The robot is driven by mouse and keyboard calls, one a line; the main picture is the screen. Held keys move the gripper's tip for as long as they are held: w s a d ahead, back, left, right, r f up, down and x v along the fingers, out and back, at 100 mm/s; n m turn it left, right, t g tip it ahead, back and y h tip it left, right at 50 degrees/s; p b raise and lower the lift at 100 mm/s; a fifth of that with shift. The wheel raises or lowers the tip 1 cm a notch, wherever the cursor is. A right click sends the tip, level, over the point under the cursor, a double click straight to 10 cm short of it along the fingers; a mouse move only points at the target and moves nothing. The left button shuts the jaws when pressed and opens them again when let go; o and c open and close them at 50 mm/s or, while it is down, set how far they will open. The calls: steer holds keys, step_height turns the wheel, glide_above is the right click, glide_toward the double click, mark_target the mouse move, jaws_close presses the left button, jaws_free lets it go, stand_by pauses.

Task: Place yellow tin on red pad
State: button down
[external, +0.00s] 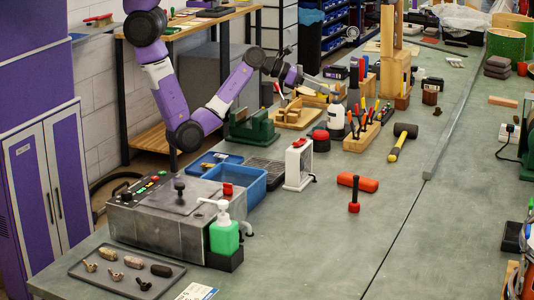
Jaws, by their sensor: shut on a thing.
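My gripper (316,83) is at the far left part of the bench, reaching right from my wrist, near wooden pieces and tools. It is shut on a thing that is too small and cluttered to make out. I cannot pick out a yellow tin for certain. A round red-topped black piece (320,136) stands nearer to my gripper. I cannot tell which of these, if either, is the red pad.
The bench (310,245) is clear at the front middle.

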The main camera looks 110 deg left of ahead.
mark_target(320, 132)
step_height(320, 132, down, 12)
steer(key=shift+f+b, duration=0.2)
steer(key=shift+b, duration=0.25)
steer(key=c, duration=0.9)
jaws_free()
steer(key=shift+f, duration=0.1)
steer(key=v, duration=1.2)
